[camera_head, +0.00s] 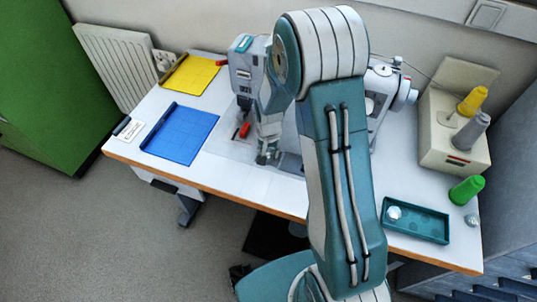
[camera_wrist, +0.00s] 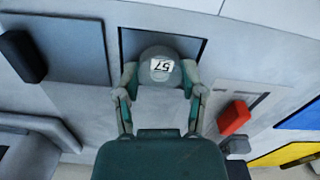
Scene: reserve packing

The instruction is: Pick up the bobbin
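In the wrist view a round grey bobbin (camera_wrist: 160,51) with a white label marked 57 lies between the tips of my gripper (camera_wrist: 161,75). Its sides are close to both fingertips. I cannot tell whether the fingers press on it. A dark square opening (camera_wrist: 194,47) in the pale machine bed shows behind it. In the head view my gripper (camera_head: 267,156) is low over the sewing machine's bed, and the bobbin there is hidden by it. A pale round piece (camera_head: 394,212) lies in the teal tray (camera_head: 428,230), and a small silver one (camera_head: 471,220) lies beside the tray.
The sewing machine (camera_head: 244,68) stands close behind my gripper. A red block (camera_wrist: 234,117) is to the right in the wrist view.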

